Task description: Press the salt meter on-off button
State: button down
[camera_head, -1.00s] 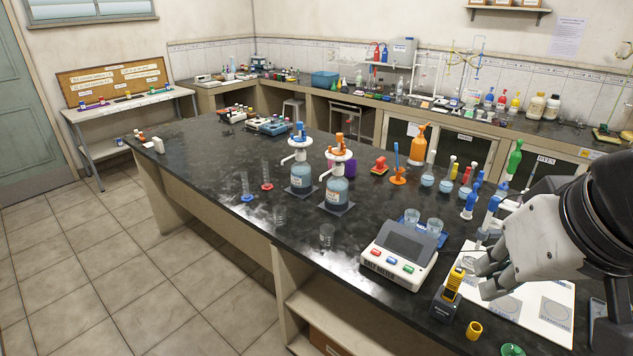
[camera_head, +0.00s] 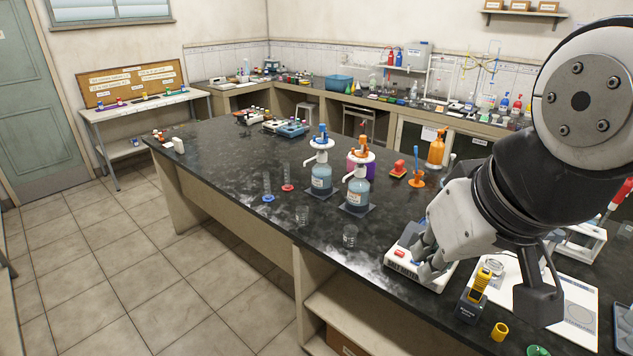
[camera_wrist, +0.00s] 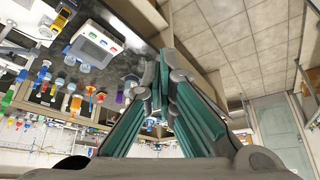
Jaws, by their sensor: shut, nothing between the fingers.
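The salt meter (camera_head: 408,263) is a white box on the front part of the black bench. In the head view my gripper (camera_head: 427,252) hangs over it and hides its screen and most of its buttons. The red button (camera_head: 400,252) shows left of the fingers. In the wrist view a white meter with a dark screen and coloured buttons (camera_wrist: 98,42) lies at the upper left, to the left of my fingers. My gripper is shut and empty. Whether a fingertip touches the meter or a button cannot be told.
A yellow device in a dark holder (camera_head: 474,297) and a yellow cup (camera_head: 499,331) stand right of the meter. Two pump bottles (camera_head: 357,190) and glass beakers (camera_head: 350,236) stand to its left.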

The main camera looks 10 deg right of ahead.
jog(key=w+d+f+n+g+b, duration=0.1)
jog(key=w+b, duration=0.1)
jog(key=w, duration=0.4)
jog(key=w+d+f+n+b, duration=0.1)
jog(key=w+d+b, duration=0.1)
jog(key=w, duration=0.4)
jog(key=n+g+b, duration=0.5)
jog(key=n+b, duration=0.1)
jog(key=b, duration=0.4)
send_over(399, 254)
notch_tip(399, 254, down, 24)
jog(key=shift+w, duration=0.1)
notch_tip(399, 254, down, 14)
jog(key=shift+f+p, duration=0.1)
jog(key=shift+p, duration=0.55)
